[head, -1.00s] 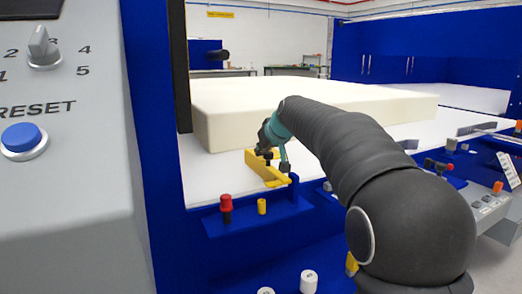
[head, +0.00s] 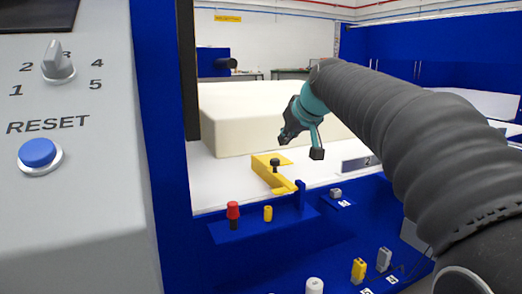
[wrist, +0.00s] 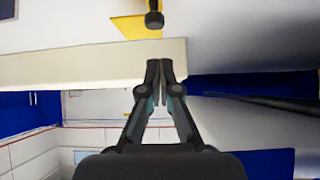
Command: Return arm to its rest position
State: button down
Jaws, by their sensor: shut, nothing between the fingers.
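My gripper (head: 304,146) hangs at the end of my dark arm, above and to the right of a yellow bracket with a black knob (head: 275,163). In the wrist view my gripper (wrist: 166,66) has its fingers together with nothing between them. The yellow bracket (wrist: 130,27) and its black knob (wrist: 154,19) show at the top of that view, apart from the fingers. A large cream foam block (head: 230,128) lies on the white table (head: 207,181) behind the gripper.
A grey panel with a dial (head: 58,62) and a blue reset button (head: 38,153) stands close at the left. A blue ledge (head: 245,229) at the front carries a red-topped plug (head: 233,212) and a yellow plug (head: 268,213). Blue cabinets (head: 445,58) line the back right.

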jog(key=s+d+f+m+g+h, duration=0.1)
jog(key=s+d+f, duration=0.1)
jog(key=s+f, duration=0.6)
jog(key=s+d+f+m+g+h, duration=0.1)
jog(key=s+d+f, duration=0.2)
jog(key=s+f, duration=0.5)
jog(key=s+d+f+m+g+h, duration=0.1)
jog(key=s+f, duration=0.7)
jog(key=s, duration=1.1)
jog(key=shift+d+f+m, duration=0.4)
jog(key=shift+d+m, duration=0.1)
jog(key=shift+d, duration=0.25)
